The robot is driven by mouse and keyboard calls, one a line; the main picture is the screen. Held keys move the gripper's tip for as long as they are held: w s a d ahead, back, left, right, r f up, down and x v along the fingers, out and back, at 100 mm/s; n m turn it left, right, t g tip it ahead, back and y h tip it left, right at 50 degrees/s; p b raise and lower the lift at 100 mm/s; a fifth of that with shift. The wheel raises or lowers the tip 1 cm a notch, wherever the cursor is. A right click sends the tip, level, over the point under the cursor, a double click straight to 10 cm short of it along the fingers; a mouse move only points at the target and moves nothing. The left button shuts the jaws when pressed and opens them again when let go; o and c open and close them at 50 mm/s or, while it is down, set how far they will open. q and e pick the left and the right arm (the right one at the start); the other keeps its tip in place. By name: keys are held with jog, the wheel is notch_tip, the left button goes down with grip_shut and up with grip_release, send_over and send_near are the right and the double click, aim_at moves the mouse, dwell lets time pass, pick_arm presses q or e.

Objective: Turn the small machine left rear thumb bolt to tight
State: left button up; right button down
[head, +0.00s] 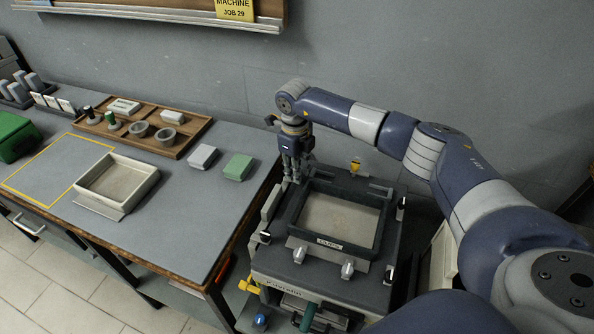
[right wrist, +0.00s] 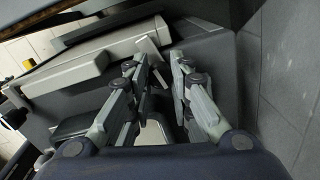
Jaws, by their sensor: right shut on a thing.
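The small machine (head: 330,285) stands right of the bench, with a dark square frame (head: 375,190) around a pale panel on top. My right gripper (head: 293,178) points down at the machine's left rear corner and is shut on the left rear thumb bolt. The fingers hide the bolt in the head view, so how far it is turned cannot be told. In the right wrist view the gripper (right wrist: 158,68) has its fingers around the spot, with a small light grey piece (right wrist: 148,50) near the tips. My left gripper is not in view.
The bench (head: 190,235) at left holds a white tray (head: 84,184), a wooden tray (head: 207,124) and two small blocks. A wall stands close behind.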

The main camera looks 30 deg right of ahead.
jog(key=shift+w+r+m, duration=0.1)
jog(key=shift+m, duration=1.2)
jog(key=c, duration=1.7)
grip_release()
notch_tip(320, 180, up, 12)
jog(key=shift+a, duration=0.3)
